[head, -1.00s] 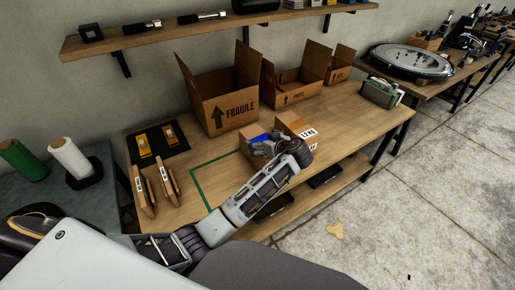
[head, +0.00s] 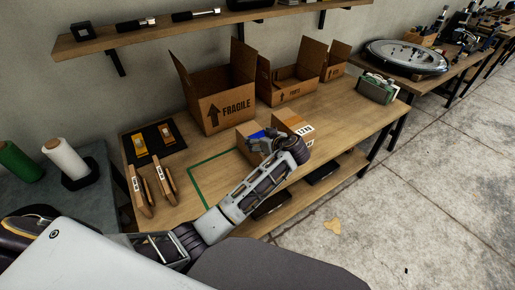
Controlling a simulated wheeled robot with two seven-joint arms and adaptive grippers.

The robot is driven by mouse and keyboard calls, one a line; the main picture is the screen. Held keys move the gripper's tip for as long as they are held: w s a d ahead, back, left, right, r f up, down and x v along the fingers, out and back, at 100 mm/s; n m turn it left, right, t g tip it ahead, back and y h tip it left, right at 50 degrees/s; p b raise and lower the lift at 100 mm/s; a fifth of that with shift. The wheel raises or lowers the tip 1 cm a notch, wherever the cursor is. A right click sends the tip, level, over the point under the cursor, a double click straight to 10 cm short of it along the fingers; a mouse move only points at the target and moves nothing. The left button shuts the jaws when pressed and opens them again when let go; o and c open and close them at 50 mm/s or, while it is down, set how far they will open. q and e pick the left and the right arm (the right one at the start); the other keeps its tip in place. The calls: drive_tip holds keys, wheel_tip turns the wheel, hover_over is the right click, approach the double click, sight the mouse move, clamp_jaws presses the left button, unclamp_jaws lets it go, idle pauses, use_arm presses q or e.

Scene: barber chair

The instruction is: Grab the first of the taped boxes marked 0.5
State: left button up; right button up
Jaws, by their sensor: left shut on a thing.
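Two brown cardboard boxes sit close together near the front edge of the workbench (head: 345,112). The left box (head: 246,130) is partly hidden by my left gripper. The right box (head: 290,119) has a white label on its side, too small to read surely. My left gripper (head: 262,143) reaches over from the front and is shut on the left box; a blue patch shows at its fingers, and the fingertips are mostly hidden. I cannot read a 0.5 mark on either box. My right gripper is out of view.
An open FRAGILE carton (head: 222,107) and smaller open cartons (head: 290,89) stand behind. A green outline (head: 192,180) marks bare bench at left. Labelled brown pieces (head: 140,188), a black mat (head: 168,148) and a green-grey device (head: 377,88) flank the space.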

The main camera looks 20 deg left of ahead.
use_arm(q)
drive_tip(key=shift+f, duration=0.15)
drive_tip(key=c, duration=0.6)
